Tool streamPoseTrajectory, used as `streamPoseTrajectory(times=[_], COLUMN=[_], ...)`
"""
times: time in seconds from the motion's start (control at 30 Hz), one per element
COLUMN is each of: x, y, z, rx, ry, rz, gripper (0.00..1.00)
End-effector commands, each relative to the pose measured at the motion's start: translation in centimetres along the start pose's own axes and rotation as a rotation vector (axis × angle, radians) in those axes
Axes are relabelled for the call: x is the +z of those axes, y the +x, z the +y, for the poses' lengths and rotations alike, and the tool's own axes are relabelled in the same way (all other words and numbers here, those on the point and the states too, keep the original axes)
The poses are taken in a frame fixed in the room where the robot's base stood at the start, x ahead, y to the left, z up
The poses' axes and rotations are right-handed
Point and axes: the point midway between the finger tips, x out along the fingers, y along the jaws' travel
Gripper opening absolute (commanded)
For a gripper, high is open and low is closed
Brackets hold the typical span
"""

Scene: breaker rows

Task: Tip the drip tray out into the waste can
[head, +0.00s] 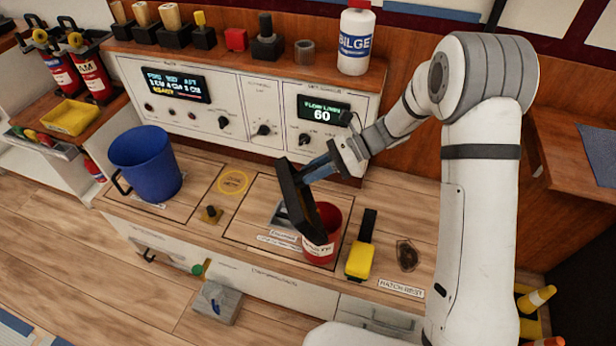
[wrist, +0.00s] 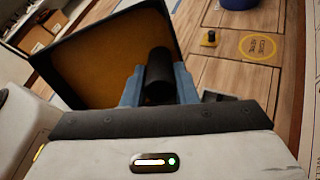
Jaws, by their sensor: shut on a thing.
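The drip tray (head: 292,198) is a flat dark tray, tilted steeply, with its lower end over or in front of the mouth of the red can (head: 319,252). That can, with a white label I cannot fully read, appears to be the waste can; the tray hides part of its rim. My gripper (head: 322,167) is shut on the tray's black handle, which shows between blue fingers in the wrist view (wrist: 158,80). There the tray (wrist: 100,62) shows a brown-orange face inside a black rim. I cannot tell whether that is liquid or bare surface.
A blue bucket (head: 147,168) stands to the left on the wooden counter. A yellow-and-black tool (head: 360,250) lies right of the red can. A control panel (head: 240,105) and a white BILGE bottle (head: 356,40) stand behind.

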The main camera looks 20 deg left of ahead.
Motion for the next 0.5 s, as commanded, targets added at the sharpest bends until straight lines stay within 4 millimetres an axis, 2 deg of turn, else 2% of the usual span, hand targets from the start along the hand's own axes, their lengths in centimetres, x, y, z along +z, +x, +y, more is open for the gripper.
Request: streamPoseTrajectory(times=[0.03, 0.5], x=[-0.7, -2.8], y=[0.0, -1.9], z=[-0.2, -0.7], rx=[0.007, 0.101], ry=[0.001, 0.002], rz=[-0.028, -0.379], gripper=[0.00, 0.00])
